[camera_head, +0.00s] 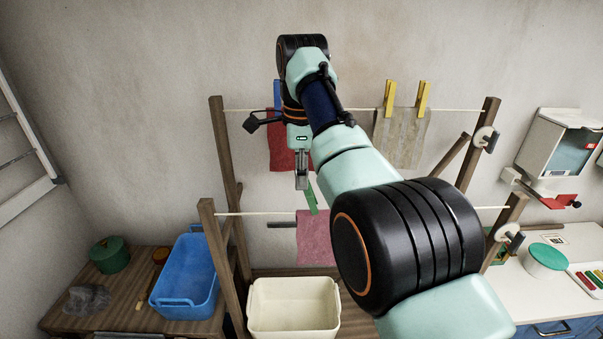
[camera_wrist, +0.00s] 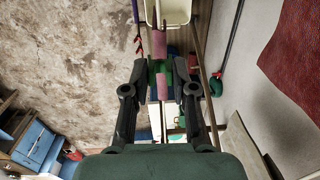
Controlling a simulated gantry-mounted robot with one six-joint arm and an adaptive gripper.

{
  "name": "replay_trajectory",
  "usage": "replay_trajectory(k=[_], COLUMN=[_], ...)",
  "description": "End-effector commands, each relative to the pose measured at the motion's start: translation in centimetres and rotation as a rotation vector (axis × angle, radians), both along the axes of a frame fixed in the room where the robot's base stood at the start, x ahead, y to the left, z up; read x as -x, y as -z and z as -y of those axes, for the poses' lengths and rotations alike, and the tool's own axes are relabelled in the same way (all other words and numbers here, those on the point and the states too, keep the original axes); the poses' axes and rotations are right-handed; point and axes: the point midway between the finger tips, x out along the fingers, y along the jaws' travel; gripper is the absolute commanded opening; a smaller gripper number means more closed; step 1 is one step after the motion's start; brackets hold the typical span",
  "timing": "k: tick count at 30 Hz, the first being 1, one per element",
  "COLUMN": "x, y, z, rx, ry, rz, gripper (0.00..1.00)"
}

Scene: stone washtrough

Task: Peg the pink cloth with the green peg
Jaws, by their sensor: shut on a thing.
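The pink cloth (camera_head: 313,238) hangs on the lower line in the head view, its right part hidden behind my arm. It also shows pink in the wrist view (camera_wrist: 160,43). My gripper (camera_head: 302,180) points down and is shut on the green peg (camera_head: 312,198). The peg is slightly tilted, and its lower end overlaps the line and the cloth's top edge in the picture. I cannot tell whether it touches the cloth. In the wrist view, green shows between the fingers of my gripper (camera_wrist: 164,82), with pink in front of and beyond it.
A red cloth (camera_head: 281,152) hangs on the upper line behind my gripper. A beige cloth (camera_head: 402,140) hangs there under two yellow pegs (camera_head: 389,97). Wooden posts (camera_head: 226,180) flank the lines. A cream basin (camera_head: 292,308) stands below, with a blue tub (camera_head: 168,299) to its left.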

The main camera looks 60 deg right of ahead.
Motion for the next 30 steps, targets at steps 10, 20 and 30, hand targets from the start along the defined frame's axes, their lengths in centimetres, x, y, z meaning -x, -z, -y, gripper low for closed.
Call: replay_trajectory(k=[10,20,30], x=[0.0,-0.1,-0.1], y=[1.4,2.6,2.7], z=[0.1,0.1,0.1], rx=[0.0,0.0,0.0], ry=[0.0,0.0,0.0], rz=[0.0,0.0,0.0], gripper=[0.0,0.0,0.0])
